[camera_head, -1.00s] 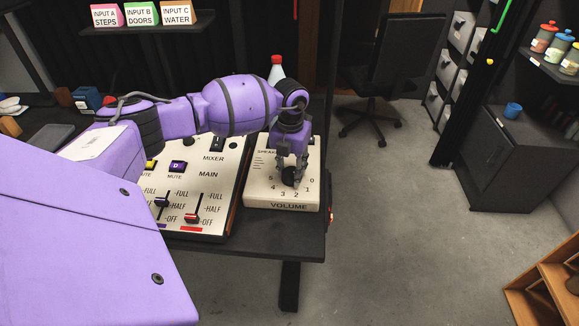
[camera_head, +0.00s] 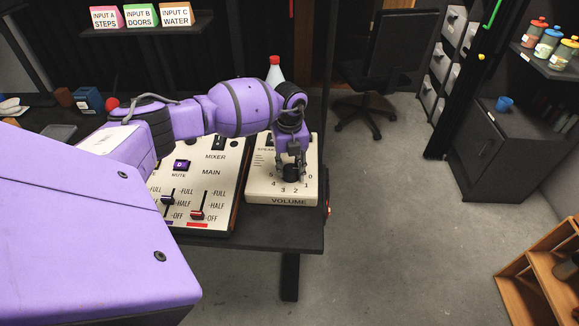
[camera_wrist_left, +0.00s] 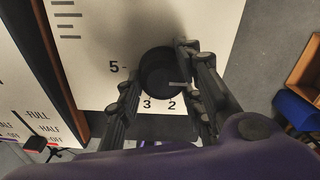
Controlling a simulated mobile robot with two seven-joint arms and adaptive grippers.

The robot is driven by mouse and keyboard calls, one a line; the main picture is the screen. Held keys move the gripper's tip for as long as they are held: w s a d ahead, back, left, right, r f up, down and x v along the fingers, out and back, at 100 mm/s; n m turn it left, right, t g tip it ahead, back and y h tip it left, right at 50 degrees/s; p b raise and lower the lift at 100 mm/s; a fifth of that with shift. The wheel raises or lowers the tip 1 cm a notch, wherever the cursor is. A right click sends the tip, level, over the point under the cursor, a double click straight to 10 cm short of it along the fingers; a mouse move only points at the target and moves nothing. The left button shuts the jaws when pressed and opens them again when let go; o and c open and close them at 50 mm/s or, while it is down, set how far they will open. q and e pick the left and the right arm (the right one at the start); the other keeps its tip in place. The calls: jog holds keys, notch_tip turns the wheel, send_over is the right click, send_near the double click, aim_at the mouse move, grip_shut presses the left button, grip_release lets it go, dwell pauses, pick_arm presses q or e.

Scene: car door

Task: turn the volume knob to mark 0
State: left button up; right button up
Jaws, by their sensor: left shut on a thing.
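The black round volume knob (camera_head: 291,174) sits on a cream speaker box (camera_head: 265,196) labelled VOLUME, with number marks around its front. My left gripper (camera_head: 290,168) reaches down from above and is shut on the knob, one finger on each side. In the left wrist view the knob (camera_wrist_left: 160,70) lies between the fingers of the left gripper (camera_wrist_left: 162,82). A light pointer line on it points right, toward the right finger. Marks 5, 3 and 2 show there; the fingers hide others. In the head view 0 shows at the right. My right gripper is not in view.
A cream mixer panel (camera_head: 215,185) with sliders stands left of the speaker box on a dark table (camera_head: 275,237). A red-capped bottle (camera_head: 275,72) stands behind the box.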

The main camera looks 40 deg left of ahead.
aim_at(289, 168)
pick_arm(q)
jog(key=shift+a+r, duration=0.2)
jog(key=shift+a, duration=0.15)
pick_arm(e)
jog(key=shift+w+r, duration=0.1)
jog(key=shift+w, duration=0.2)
pick_arm(q)
jog(key=o, duration=0.9)
jog(key=shift+o, duration=0.9)
jog(key=shift+f, duration=0.1)
jog(key=shift+d, duration=0.15)
notch_tip(289, 168, up, 12)
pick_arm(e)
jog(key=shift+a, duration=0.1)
